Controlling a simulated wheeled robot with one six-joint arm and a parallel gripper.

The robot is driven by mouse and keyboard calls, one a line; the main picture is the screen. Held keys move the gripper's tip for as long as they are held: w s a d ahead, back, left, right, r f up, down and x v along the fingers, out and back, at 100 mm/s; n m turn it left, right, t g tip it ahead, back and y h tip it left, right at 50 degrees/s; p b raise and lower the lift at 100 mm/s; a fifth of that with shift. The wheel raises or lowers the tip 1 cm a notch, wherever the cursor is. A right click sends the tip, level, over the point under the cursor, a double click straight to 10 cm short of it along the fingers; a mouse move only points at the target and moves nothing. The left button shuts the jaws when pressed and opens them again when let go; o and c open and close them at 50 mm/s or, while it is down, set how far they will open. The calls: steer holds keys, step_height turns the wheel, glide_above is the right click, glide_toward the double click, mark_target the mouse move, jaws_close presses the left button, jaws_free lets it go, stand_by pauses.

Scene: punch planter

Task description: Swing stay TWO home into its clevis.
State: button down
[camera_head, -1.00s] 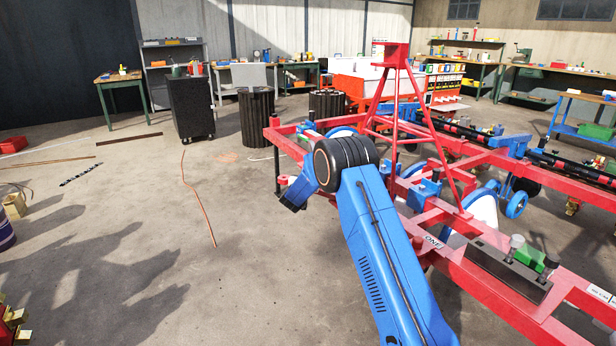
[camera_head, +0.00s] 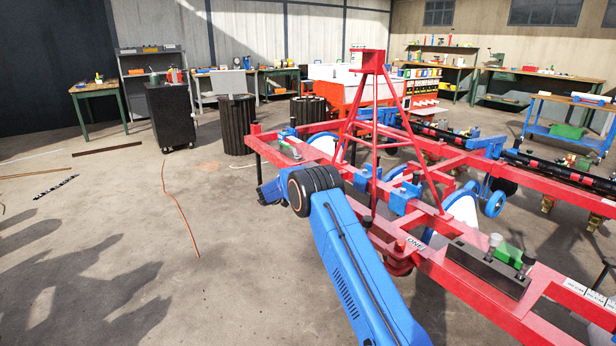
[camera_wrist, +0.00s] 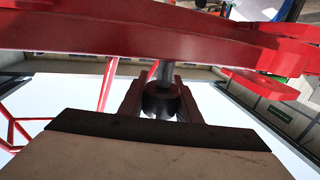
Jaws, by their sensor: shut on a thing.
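In the wrist view my gripper (camera_wrist: 160,104) is shut on a dark round knob (camera_wrist: 160,98) with a grey shaft rising from it. The shaft meets the underside of a red bar (camera_wrist: 120,38) that crosses the picture. I cannot tell if this bar is stay TWO; no TWO label is readable. A red lug with a hole (camera_wrist: 264,83) lies right of the knob, apart from it. Which part is the clevis is unclear. In the head view, the red planter frame (camera_head: 450,268) carries a plate marked ONE (camera_head: 415,244); my gripper is hidden there.
A red tripod mast (camera_head: 369,62) stands on the frame. A dark block with upright pins (camera_head: 485,270) sits on the near beam. Black drums (camera_head: 238,125) and a black cabinet (camera_head: 170,118) stand behind. Open floor lies left, with an orange cable (camera_head: 179,208) on it.

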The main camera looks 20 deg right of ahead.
steer(key=shift+d+r, duration=0.1)
steer(key=shift+d, duration=0.05)
steer(key=c, duration=1.3)
jaws_free()
steer(key=shift+d, duration=0.1)
steer(key=v, duration=1.7)
steer(key=shift+a, duration=0.2)
